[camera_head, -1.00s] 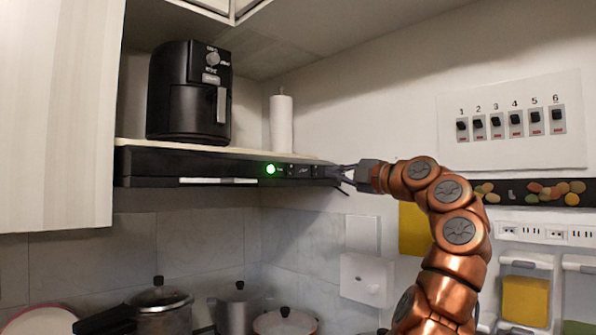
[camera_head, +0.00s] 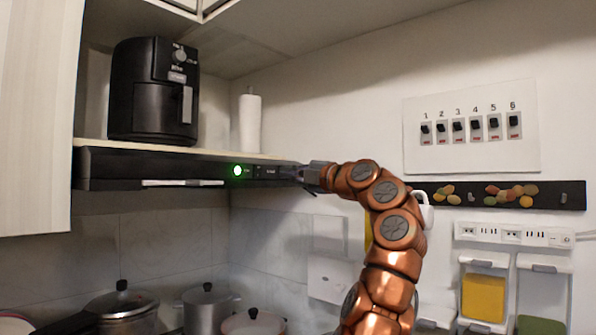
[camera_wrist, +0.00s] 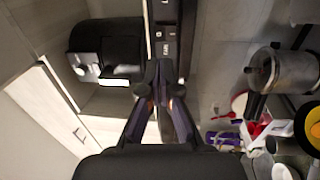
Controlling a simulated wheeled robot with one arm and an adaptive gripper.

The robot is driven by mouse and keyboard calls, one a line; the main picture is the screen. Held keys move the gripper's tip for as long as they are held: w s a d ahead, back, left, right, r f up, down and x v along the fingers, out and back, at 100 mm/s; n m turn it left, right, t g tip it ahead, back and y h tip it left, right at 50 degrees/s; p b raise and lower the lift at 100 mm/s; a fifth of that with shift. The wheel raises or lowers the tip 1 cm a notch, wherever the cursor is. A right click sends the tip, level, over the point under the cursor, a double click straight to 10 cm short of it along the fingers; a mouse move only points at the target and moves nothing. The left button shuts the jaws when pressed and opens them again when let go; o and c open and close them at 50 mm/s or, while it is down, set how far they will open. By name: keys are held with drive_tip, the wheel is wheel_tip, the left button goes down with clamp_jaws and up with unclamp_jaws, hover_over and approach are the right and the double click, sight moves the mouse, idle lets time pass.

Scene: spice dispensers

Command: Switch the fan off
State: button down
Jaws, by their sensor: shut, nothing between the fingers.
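The fan is a black range hood (camera_head: 120,168) under the shelf at left in the head view. Its front panel has a lit green light (camera_head: 237,171) and small dark controls (camera_head: 267,172) to the right of it. In the wrist view the control strip (camera_wrist: 164,40) runs up from the fingertips, with small markings. My gripper (camera_head: 290,172) is at the right end of this panel, with its fingers shut and empty. In the wrist view my gripper (camera_wrist: 159,70) has its fingertips at the lower end of the strip. I cannot tell whether they touch it.
A black air fryer (camera_head: 152,92) and a white roll (camera_head: 249,122) stand on the shelf above the hood. Several pots, including a steel one (camera_head: 208,310), are below. A numbered switch panel (camera_head: 470,158) is on the right wall. Open air lies in front of the hood.

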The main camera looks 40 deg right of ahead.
sight(259, 167)
drive_tip(key=w+p, duration=0.1)
drive_tip(key=w, duration=0.5)
drive_tip(key=w+a+r+p, duration=0.1)
drive_tip(key=w, duration=0.1)
drive_tip(key=shift+w+p, duration=0.35)
drive_tip(key=shift+w, duration=0.05)
drive_tip(key=shift+r, duration=0.2)
